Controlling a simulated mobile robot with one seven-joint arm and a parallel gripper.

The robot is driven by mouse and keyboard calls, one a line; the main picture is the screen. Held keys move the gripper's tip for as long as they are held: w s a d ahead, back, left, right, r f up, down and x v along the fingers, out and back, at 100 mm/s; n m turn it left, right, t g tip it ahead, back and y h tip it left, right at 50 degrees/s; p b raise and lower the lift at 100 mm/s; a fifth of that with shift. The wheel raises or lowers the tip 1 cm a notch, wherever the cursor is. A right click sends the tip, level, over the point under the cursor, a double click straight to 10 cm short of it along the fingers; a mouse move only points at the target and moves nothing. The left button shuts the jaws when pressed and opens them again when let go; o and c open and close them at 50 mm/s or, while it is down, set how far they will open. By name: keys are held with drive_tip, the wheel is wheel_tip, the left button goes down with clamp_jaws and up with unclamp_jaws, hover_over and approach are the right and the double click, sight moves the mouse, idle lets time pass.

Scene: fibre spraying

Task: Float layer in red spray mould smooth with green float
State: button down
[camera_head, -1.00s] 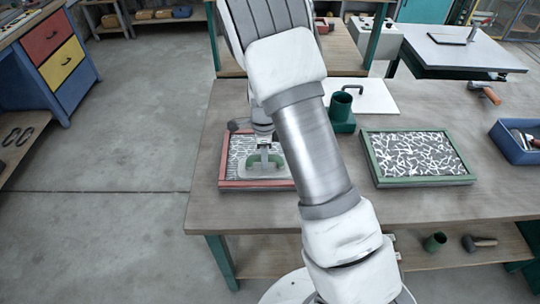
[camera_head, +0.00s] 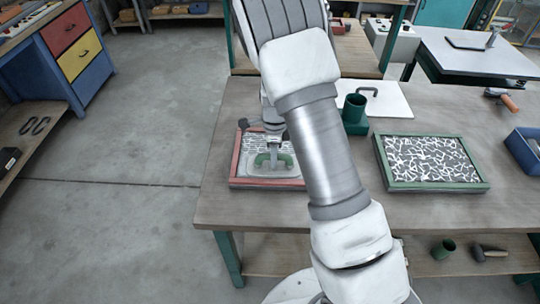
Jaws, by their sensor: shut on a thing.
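The red spray mould (camera_head: 236,160) lies on the workbench, left of my arm. It holds a grey layer with white fibre strands, and my arm hides its right part. The green float (camera_head: 262,161) has a green handle on a pale flat plate, which lies over the layer inside the mould. My gripper (camera_head: 273,150) points down and is shut on the float's handle. I cannot tell exactly how firmly the plate presses on the layer.
A green-framed mould (camera_head: 383,163) with white fibres lies to the right. Behind my arm are a green cup holder (camera_head: 354,113) and a white board (camera_head: 392,98). A blue bin (camera_head: 523,152) stands at the right edge. Bare bench lies between the moulds and in front.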

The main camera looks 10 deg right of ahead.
drive_tip(key=shift+s+d+b, duration=0.2)
drive_tip(key=shift+s+d, duration=0.1)
drive_tip(key=shift+d, duration=1.25)
drive_tip(key=shift+s+d+b, duration=0.25)
drive_tip(key=shift+s+d, duration=0.1)
drive_tip(key=shift+d, duration=1.2)
drive_tip(key=shift+s+d+b, duration=0.2)
drive_tip(key=shift+s+d, duration=0.1)
drive_tip(key=shift+d, duration=1.25)
drive_tip(key=shift+r, duration=0.1)
wheel_tip(320, 180, up, 7)
drive_tip(key=p, duration=0.5)
drive_tip(key=shift+w+a+p, duration=0.1)
drive_tip(key=shift+p, duration=0.2)
